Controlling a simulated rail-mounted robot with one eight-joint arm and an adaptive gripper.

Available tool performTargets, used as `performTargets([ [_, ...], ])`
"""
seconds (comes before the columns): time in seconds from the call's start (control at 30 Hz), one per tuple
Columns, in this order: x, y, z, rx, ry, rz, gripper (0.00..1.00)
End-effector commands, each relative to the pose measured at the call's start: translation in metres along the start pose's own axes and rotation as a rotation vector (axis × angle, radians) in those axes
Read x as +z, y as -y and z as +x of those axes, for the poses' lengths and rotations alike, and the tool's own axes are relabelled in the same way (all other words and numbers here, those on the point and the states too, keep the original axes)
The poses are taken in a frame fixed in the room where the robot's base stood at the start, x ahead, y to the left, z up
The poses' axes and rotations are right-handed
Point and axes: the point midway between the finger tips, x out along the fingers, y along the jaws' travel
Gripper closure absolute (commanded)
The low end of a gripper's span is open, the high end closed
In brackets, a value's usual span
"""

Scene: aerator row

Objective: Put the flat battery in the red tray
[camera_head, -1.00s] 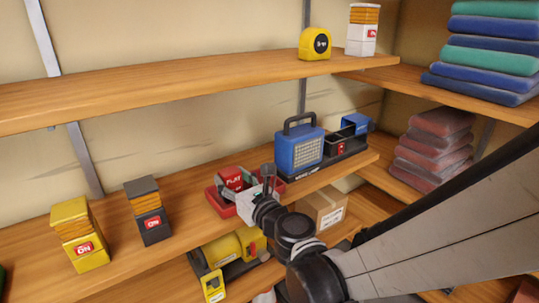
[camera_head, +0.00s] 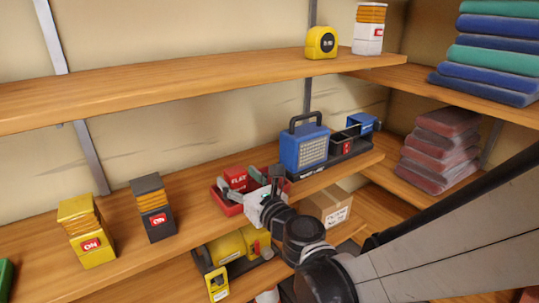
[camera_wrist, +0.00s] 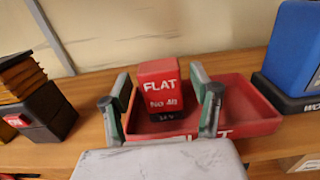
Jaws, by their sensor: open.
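The flat battery (camera_head: 237,179) is a red block with a dark base and a white "FLAT" label. It stands upright inside the red tray (camera_head: 227,208) on the middle shelf. In the wrist view the battery (camera_wrist: 158,72) is near the left of the red tray (camera_wrist: 262,125), whose front lettering is partly hidden by my gripper. My gripper (camera_wrist: 160,88) is open, with one grey-green finger on each side of the battery and visible gaps between. In the head view my gripper (camera_head: 246,184) reaches over the tray's front edge.
The upper shelf (camera_head: 190,80) overhangs behind. A yellow device (camera_head: 232,246) sits below.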

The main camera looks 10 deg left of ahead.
Motion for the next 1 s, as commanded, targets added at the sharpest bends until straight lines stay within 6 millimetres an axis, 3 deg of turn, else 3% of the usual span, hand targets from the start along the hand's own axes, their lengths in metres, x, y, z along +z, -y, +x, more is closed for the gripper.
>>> performTargets([
  [0.3,0.001,0.001,-0.066,-0.003,0.000,0.000,0.41],
  [0.5,0.000,0.000,-0.096,-0.002,0.000,0.000,0.41],
  [0.83,0.001,0.001,-0.110,0.001,-0.003,-0.022,0.41],
  [1.0,0.005,0.008,-0.117,0.019,-0.050,-0.276,0.41],
])
